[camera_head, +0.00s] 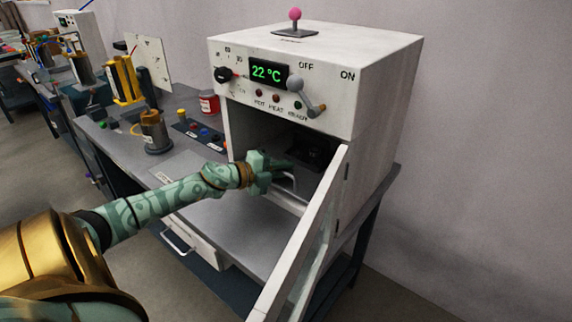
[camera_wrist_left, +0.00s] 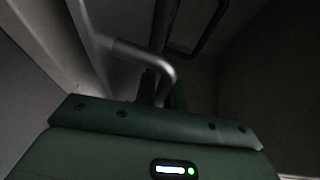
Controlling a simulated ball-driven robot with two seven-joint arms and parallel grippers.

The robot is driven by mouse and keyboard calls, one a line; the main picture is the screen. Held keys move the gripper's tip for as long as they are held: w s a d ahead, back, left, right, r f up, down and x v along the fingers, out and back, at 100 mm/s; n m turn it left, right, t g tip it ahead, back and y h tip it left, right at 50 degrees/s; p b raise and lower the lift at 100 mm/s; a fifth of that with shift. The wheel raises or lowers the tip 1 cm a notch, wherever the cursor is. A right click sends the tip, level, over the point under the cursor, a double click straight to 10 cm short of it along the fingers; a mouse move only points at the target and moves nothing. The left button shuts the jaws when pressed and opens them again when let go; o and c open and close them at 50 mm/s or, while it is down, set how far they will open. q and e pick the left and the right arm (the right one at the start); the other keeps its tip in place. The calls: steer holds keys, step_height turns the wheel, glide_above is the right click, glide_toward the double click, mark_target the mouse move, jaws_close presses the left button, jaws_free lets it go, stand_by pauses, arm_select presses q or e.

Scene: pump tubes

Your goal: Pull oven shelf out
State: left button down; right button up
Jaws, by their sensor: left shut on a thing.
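The white oven (camera_head: 370,90) stands on a bench with its door (camera_head: 305,240) swung open toward the front right. The oven shelf's metal handle (camera_head: 290,184) shows at the cavity's mouth. My green left gripper (camera_head: 284,166) reaches into the opening from the left and is shut on the handle. In the left wrist view the curved handle bar (camera_wrist_left: 145,56) runs to the gripper's fingers (camera_wrist_left: 163,92), which are dark and partly hidden. Most of the shelf is in shadow or hidden. My right gripper is not in view.
A dark object (camera_head: 317,152) sits deep in the oven cavity. The open door's edge lies to the right of my left arm. The grey bench top (camera_head: 235,225) before the oven is clear. A yellow-topped device (camera_head: 124,80) and a red jar (camera_head: 209,103) stand left of the oven.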

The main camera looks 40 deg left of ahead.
arm_select(q)
steer(key=s+d+p, duration=0.2)
steer(key=s+p, duration=0.9)
steer(key=s, duration=0.8)
steer(key=shift+s, duration=0.4)
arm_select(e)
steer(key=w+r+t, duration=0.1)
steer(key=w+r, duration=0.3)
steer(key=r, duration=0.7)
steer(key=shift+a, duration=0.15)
arm_select(q)
steer(key=shift+d, duration=0.1)
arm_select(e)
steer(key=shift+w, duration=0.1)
arm_select(q)
steer(key=c, duration=1.5)
jaws_free()
steer(key=p+v, duration=0.1)
steer(key=v, duration=1.5)
steer(key=shift+s+p, duration=0.15)
steer(key=shift+p, duration=0.2)
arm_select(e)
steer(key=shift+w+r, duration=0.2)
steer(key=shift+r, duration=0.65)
